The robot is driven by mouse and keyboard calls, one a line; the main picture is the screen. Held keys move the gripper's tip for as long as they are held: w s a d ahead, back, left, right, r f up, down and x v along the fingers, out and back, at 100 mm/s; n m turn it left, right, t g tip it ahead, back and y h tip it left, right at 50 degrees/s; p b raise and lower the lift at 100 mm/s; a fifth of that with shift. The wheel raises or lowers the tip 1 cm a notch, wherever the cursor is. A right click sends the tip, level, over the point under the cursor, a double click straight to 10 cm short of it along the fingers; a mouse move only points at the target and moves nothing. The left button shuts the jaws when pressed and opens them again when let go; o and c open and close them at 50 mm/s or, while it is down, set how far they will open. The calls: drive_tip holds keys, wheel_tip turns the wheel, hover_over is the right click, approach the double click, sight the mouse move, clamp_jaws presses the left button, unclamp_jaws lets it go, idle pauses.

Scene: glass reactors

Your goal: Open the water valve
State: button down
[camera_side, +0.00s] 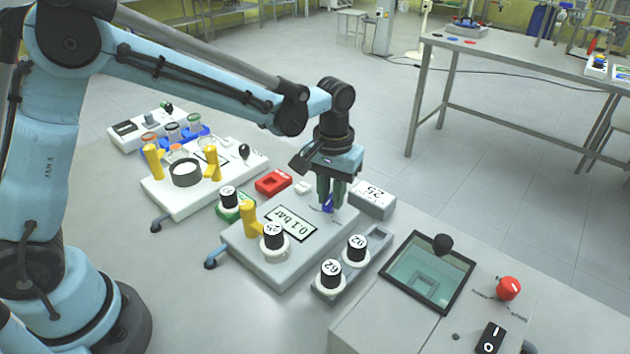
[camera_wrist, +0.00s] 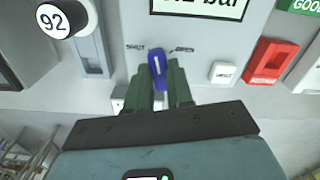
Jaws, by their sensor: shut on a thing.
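The water valve is a small blue handle (camera_wrist: 157,68) on the grey unit with the pressure display, between printed SHUT (left) and OPEN (right) labels in the wrist view. Its far end leans slightly toward SHUT. In the side view the blue handle (camera_side: 328,206) shows at the fingertips. My gripper (camera_side: 331,198) points down over the unit's back right part. In the wrist view my gripper's green fingers (camera_wrist: 159,72) stand on either side of the handle, shut on it. The display (camera_side: 291,224) reads 0.1 bar in the side view.
Black-topped containers stand in a holder (camera_side: 361,272) at the front right and on the unit. A grey box marked 25 (camera_side: 372,199) stands close right of my gripper. A red block (camera_side: 273,182) and a white switch (camera_side: 304,187) lie left. A glass-lidded bath (camera_side: 428,273) stands right.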

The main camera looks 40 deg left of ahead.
sight(330, 198)
drive_tip(key=m, duration=0.6)
drive_tip(key=shift+m, duration=0.3)
drive_tip(key=m, duration=0.5)
idle(0.4)
drive_tip(key=c, duration=1)
unclamp_jaws()
wheel_tip(330, 198, up, 12)
drive_tip(key=shift+r, duration=0.1)
